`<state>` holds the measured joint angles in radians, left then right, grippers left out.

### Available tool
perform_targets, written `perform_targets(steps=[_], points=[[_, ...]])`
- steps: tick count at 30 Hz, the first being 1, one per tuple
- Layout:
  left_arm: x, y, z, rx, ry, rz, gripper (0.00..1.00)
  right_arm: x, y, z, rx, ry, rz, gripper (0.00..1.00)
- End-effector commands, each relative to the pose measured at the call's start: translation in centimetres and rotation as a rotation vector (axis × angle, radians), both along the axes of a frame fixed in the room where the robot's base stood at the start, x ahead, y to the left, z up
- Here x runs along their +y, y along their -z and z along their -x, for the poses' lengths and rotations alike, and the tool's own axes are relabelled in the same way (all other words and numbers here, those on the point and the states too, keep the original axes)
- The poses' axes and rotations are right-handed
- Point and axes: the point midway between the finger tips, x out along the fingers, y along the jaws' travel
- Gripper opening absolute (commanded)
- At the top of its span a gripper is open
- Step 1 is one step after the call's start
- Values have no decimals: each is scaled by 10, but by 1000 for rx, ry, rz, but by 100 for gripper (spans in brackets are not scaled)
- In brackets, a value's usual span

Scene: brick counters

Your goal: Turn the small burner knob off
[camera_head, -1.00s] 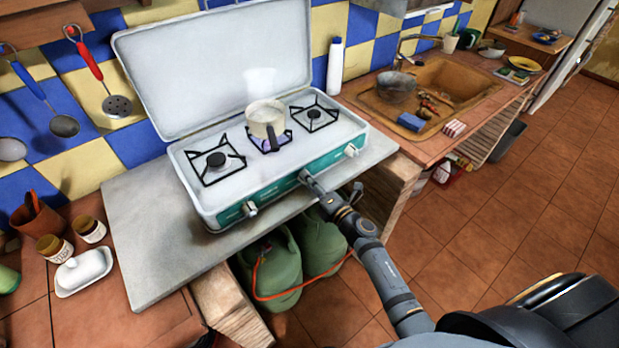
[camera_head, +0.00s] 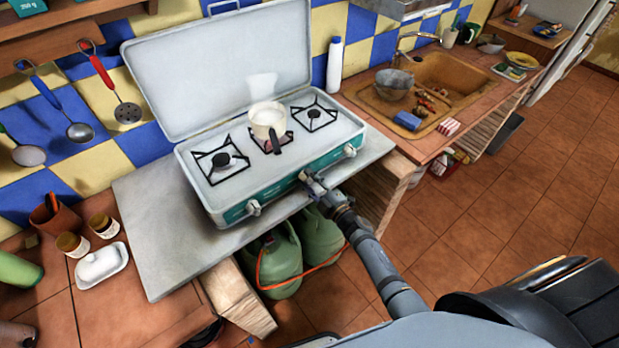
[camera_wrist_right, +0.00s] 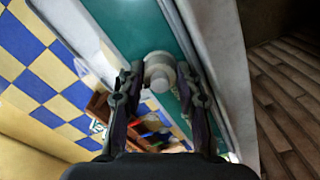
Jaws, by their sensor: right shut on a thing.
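The white and teal camping stove (camera_head: 215,190) stands on a grey slab with its lid up. A cream pot (camera_head: 268,118) with a dark handle sits on its middle, smaller burner. My right gripper (camera_head: 308,179) is at the middle of the stove's front and shut on the middle knob, which it mostly hides in the head view. In the right wrist view the pale round knob (camera_wrist_right: 159,72) sits between the two dark fingers (camera_wrist_right: 160,90). No blue flame shows under the pot. My left gripper is not in view.
Other knobs are at the front left (camera_head: 253,207) and front right (camera_head: 349,151) of the stove. Green gas bottles (camera_head: 280,262) with an orange hose stand below. A white butter dish (camera_head: 102,264) and jars are at left, a sink (camera_head: 445,85) at right.

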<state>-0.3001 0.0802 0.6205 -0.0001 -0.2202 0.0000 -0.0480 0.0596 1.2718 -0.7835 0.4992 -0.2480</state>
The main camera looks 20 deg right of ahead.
Motion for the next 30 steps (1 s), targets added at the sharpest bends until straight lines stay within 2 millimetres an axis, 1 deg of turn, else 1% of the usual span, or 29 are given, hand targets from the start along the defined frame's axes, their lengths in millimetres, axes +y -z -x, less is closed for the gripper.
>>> perform_targets(steps=[3,10,26,27,30], points=[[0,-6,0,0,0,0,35,0,-1,0,21,0,-55,2],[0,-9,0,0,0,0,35,0,0,0,45,0,-120,2],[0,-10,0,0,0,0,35,0,1,0,53,0,-141,2],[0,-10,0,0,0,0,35,0,1,0,53,0,-141,36],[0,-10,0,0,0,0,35,0,1,0,52,0,-141,50]])
